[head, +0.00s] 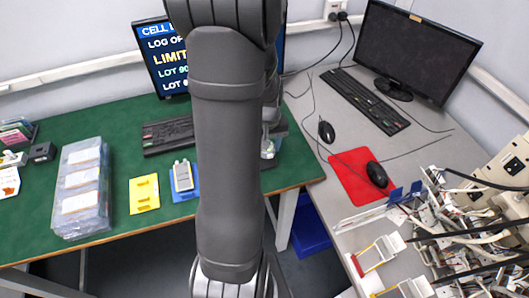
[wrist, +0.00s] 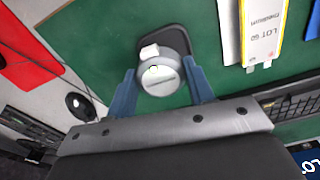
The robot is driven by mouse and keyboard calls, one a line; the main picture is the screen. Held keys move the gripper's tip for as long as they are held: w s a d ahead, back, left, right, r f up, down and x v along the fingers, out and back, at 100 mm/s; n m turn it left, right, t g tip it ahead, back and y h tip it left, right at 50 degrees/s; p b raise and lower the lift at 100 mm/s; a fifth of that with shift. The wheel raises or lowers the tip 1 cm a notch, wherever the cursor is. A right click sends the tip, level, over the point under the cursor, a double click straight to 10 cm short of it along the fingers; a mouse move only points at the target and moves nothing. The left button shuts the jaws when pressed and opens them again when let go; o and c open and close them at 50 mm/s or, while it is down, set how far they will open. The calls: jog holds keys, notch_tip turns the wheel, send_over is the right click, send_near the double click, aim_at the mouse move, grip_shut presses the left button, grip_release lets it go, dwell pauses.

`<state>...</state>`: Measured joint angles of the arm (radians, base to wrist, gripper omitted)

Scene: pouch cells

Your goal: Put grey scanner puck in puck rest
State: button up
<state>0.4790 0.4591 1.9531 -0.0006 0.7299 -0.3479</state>
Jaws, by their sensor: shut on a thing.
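The grey scanner puck (wrist: 158,76) is round, with a pale block on one side, and sits between the two blue fingers of my gripper (wrist: 160,84) in the wrist view. My gripper is shut on it. A dark, rounded pad (wrist: 180,38), which looks like the puck rest, shows just beyond and partly behind the puck on the green table. I cannot tell whether the puck touches the pad or is above it. In the head view my arm hides the puck and most of the gripper.
A labelled pouch cell (wrist: 262,30) lies close by on the green table (head: 105,225). A yellow plate (head: 144,194), stacked clear boxes (head: 82,190) and a keyboard (head: 168,136) are left of my arm. A red mouse mat (head: 350,172) and cluttered cables (head: 455,225) are right.

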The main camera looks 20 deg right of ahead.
jog(key=shift+w+a+f, duration=0.35)
jog(key=shift+w+f, duration=0.1)
jog(key=shift+f, duration=1.9)
jog(key=shift+f, duration=0.2)
jog(key=o, duration=1.1)
jog(key=shift+r, duration=0.1)
notch_tip(320, 180, up, 12)
jog(key=shift+r, duration=0.1)
